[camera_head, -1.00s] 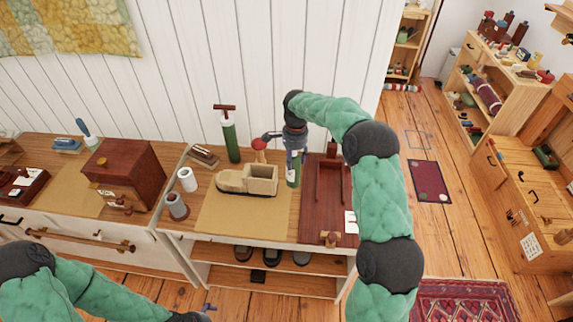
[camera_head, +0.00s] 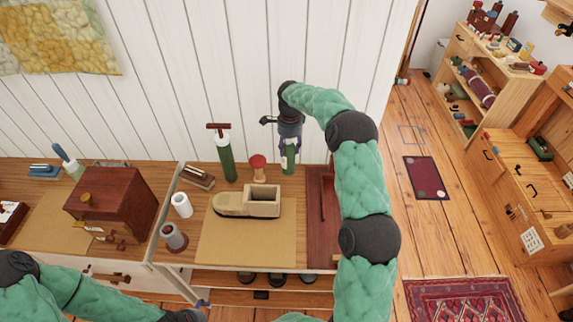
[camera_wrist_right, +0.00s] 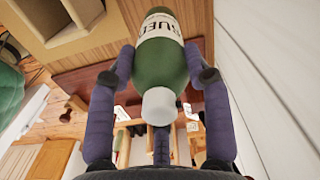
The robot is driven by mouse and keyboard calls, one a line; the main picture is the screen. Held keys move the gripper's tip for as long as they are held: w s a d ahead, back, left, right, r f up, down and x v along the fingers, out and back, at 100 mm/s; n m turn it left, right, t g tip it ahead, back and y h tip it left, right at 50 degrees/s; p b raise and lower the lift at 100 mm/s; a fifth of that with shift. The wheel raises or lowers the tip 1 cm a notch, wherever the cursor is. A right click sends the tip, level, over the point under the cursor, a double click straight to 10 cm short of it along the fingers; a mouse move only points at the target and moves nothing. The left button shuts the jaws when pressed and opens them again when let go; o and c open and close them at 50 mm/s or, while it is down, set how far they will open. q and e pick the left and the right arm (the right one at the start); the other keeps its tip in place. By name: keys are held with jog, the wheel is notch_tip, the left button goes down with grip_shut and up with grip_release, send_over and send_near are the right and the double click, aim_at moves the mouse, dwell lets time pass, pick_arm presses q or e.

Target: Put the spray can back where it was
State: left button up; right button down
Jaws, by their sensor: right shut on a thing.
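The spray can (camera_head: 288,158) is green with a white label and a pale cap. It shows large in the right wrist view (camera_wrist_right: 160,62), its cap towards the camera. My right gripper (camera_head: 290,142) is shut on it, with one purple finger on each side in the wrist view. The can is near the wall at the back of the bench, right of a red-topped item (camera_head: 257,164) and left of the dark red tray (camera_head: 320,240). I cannot tell whether its base touches the bench. My left gripper (camera_head: 203,305) is at the bottom edge, mostly cut off.
A beige shoe-shaped block (camera_head: 247,203) stands on a tan mat (camera_head: 245,240). A dark red cabinet (camera_head: 115,205) is further left. The white wall is close behind.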

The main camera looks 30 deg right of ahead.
aim_at(288, 160)
notch_tip(288, 160, down, 3)
jog(key=shift+w+f, duration=0.1)
jog(key=shift+w, duration=0.05)
notch_tip(288, 160, down, 4)
jog(key=shift+r+b, duration=0.25)
jog(key=shift+b, duration=0.1)
jog(key=shift+f, duration=0.4)
jog(key=shift+r, duration=0.1)
jog(key=c, duration=0.5)
grip_release()
jog(key=shift+f, duration=0.25)
jog(key=shift+c, duration=0.2)
